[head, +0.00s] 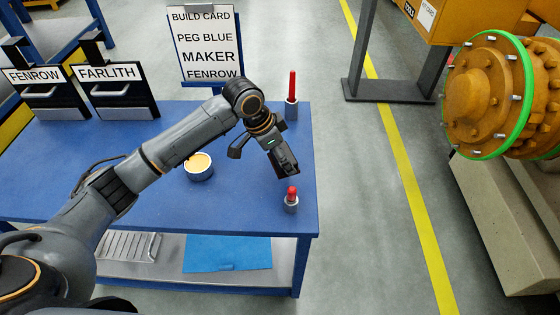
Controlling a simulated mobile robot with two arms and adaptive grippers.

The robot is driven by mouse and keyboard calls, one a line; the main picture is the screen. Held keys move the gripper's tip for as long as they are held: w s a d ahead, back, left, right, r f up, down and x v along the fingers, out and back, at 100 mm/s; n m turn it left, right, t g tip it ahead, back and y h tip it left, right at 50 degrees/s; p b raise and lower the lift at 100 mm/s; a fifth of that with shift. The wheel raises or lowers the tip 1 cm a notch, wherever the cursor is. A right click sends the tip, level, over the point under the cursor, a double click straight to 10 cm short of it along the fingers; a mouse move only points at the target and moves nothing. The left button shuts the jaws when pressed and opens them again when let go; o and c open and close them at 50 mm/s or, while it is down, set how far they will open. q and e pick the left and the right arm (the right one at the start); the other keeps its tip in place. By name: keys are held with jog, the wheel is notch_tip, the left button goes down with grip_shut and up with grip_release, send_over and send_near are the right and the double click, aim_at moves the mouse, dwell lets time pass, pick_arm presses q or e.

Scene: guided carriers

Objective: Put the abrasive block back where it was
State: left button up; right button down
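I cannot make out an abrasive block anywhere in the head view. My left gripper (287,170) hangs over the right part of the blue table (100,165), pointing down and to the right. It is above and a little behind a short red-topped peg in a grey holder (291,203). I see its fingers nearly edge-on, so whether they are open, shut or holding something does not show. My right gripper is out of view.
A cup with yellow contents (199,166) stands mid-table. A tall red peg (291,95) stands at the back right. Boxes labelled FENROW (45,95) and FARLITH (120,90), and a build card (207,45), stand behind. The lower shelf holds a blue mat (228,254).

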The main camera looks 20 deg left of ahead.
pick_arm(q)
jog(key=shift+w+a+f, duration=0.3)
jog(key=shift+w+f, duration=0.2)
jog(key=shift+f, duration=0.15)
jog(key=shift+w+a+f, duration=0.25)
jog(key=shift+w+f, duration=0.2)
jog(key=shift+f, duration=0.15)
notch_tip(320, 180, down, 3)
jog(key=shift+w+a+p, duration=0.15)
jog(key=shift+p, duration=0.35)
jog(key=shift+f, duration=0.25)
jog(key=shift+f, duration=0.15)
jog(key=o, duration=1)
jog(key=shift+c, duration=0.2)
